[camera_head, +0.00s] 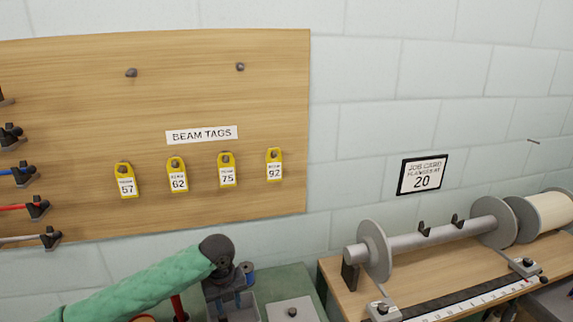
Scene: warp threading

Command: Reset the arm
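My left arm, in a green sleeve, comes in from the lower left, and its dark wrist bends down at the bottom of the head view. My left gripper (229,298) is below that wrist, in front of a green surface. It is small, dark and partly cut off by the bottom edge, so I cannot tell whether its fingers are open or whether it holds anything. My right gripper is not in view.
A wooden board (220,105) with yellow beam tags (227,170) hangs on the wall. At right, a metal beam (430,238) with flanges stands on a wooden bench, below a job card (422,175) reading 20. A grey lidded box (292,311) sits at the bottom middle.

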